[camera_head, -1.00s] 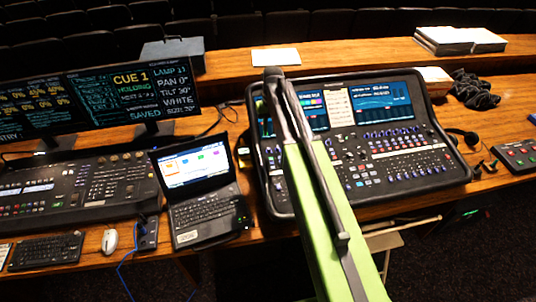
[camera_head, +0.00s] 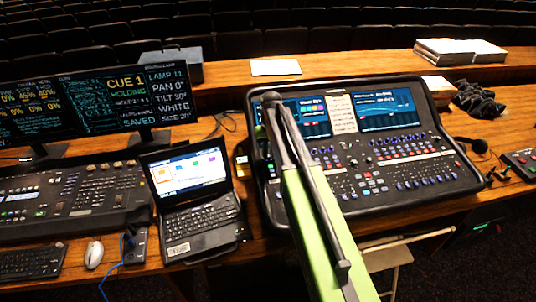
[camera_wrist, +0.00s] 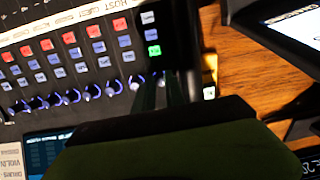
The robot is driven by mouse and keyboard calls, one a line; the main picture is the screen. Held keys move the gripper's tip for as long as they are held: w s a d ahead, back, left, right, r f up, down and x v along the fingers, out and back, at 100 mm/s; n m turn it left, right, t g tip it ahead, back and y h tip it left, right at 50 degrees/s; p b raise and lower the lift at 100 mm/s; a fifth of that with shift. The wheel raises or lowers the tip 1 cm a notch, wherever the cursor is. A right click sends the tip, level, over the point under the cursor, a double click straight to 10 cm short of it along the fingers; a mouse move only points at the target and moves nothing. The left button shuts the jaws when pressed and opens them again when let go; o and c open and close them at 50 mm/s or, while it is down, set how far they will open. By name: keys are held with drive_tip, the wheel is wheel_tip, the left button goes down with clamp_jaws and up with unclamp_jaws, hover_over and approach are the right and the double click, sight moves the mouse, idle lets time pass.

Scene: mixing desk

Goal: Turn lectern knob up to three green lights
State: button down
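The mixing console (camera_head: 350,145) stands on the wooden desk, with screens along its back and rows of buttons and knobs. My gripper (camera_head: 271,97) is over its left part in the head view. In the wrist view, a row of blue-lit knobs (camera_wrist: 70,97) runs across the panel, below red, white and blue buttons. My gripper (camera_wrist: 163,88) is at the right end of this row, beside the panel's edge. One green-lit button (camera_wrist: 154,50) shows just above the fingers. The fingers hide what lies between them. I cannot read a lectern label or make out three green lights.
An open laptop (camera_head: 192,190) stands left of the console. A lighting desk (camera_head: 75,200) and monitors (camera_head: 90,100) are further left. Bare wood (camera_wrist: 245,75) shows beside the console.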

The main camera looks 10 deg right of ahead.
idle(0.4)
drive_tip(key=shift+m+y, duration=0.3)
drive_tip(key=shift+m, duration=2.5)
drive_tip(key=c, duration=1.7)
unclamp_jaws()
drive_tip(key=r+p, duration=0.5)
drive_tip(key=d+r+p, duration=0.1)
drive_tip(key=r+p, duration=1.1)
drive_tip(key=shift+s+d+r, duration=0.2)
drive_tip(key=shift+s+r, duration=0.05)
drive_tip(key=shift+s, duration=0.05)
